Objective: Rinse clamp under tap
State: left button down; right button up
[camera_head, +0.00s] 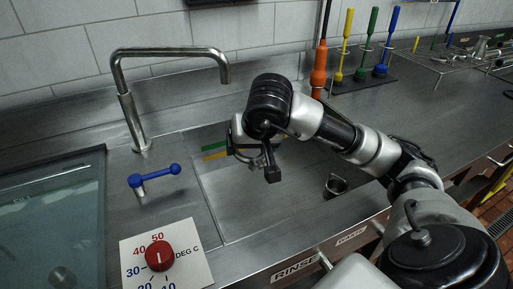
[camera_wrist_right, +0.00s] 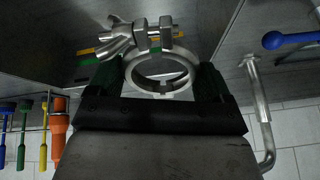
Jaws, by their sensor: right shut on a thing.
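My right gripper (camera_head: 256,158) hangs over the sink basin (camera_head: 232,215), to the right of and below the spout end of the steel tap (camera_head: 125,85). In the right wrist view, my right gripper (camera_wrist_right: 160,82) is shut on the clamp (camera_wrist_right: 132,72), a silvery ring with a wing nut and bolt. In the head view the clamp is mostly hidden by the gripper and wrist. The tap's blue lever handle (camera_head: 155,176) is left of the basin; it also shows in the right wrist view (camera_wrist_right: 287,40). No water stream is visible. My left gripper is out of view.
A red temperature knob (camera_head: 159,256) sits on a white dial plate at the front left, beside a glass-topped area (camera_head: 50,220). Coloured brushes (camera_head: 369,45) and a wire rack stand at the back right.

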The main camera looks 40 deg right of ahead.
jog(key=w+d+f, duration=0.1)
jog(key=w+f, duration=0.1)
jog(key=w, duration=0.7)
jog(key=shift+w+d, duration=0.15)
dwell(0.4)
